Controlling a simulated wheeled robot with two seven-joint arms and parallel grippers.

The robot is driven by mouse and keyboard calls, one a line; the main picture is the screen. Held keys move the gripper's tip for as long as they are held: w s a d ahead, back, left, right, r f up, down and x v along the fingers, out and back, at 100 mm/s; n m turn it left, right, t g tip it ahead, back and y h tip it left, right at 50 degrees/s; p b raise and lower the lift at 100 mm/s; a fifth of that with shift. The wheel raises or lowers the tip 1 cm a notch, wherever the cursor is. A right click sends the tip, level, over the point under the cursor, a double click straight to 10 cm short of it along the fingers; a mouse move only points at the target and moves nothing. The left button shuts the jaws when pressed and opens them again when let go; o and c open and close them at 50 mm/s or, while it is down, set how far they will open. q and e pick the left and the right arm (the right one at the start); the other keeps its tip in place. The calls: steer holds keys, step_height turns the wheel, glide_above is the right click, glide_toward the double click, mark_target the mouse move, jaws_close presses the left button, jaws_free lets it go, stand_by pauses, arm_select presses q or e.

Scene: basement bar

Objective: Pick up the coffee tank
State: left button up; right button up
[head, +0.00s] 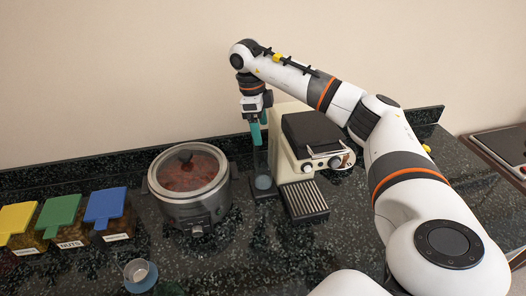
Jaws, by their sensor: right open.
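A cream coffee machine (283,133) with a dark top stands at the back of the counter, its ribbed drip tray (305,200) in front. A dark, see-through upright container (263,184), which looks like the coffee tank, stands at the machine's left side. My right arm comes in from the right and arches over the machine. Its gripper (258,131) points down over the container, with teal fingers at or near its top. The gripper is open. Whether the fingers touch the container cannot be told. My left gripper is out of view.
A round metal cooker (192,208) with a glass lid stands close to the container's left. Boxes with yellow (16,219), green (59,213) and blue (105,205) lids stand at the left. A small cup (137,271) is near the front. The front middle of the dark counter (270,260) is clear.

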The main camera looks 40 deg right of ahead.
mark_target(263, 141)
steer(key=shift+s+d+f, duration=0.1)
steer(key=shift+f, duration=0.4)
steer(key=f+p, duration=0.2)
steer(key=f, duration=0.2)
steer(key=shift+s+d+f+p, duration=0.1)
steer(key=shift+s+f+p, duration=0.1)
steer(key=shift+s+p, duration=0.15)
steer(key=shift+d+f, duration=0.1)
steer(key=shift+f, duration=0.25)
steer(key=c, duration=1.5)
steer(key=shift+o, duration=0.2)
steer(key=shift+r, duration=0.1)
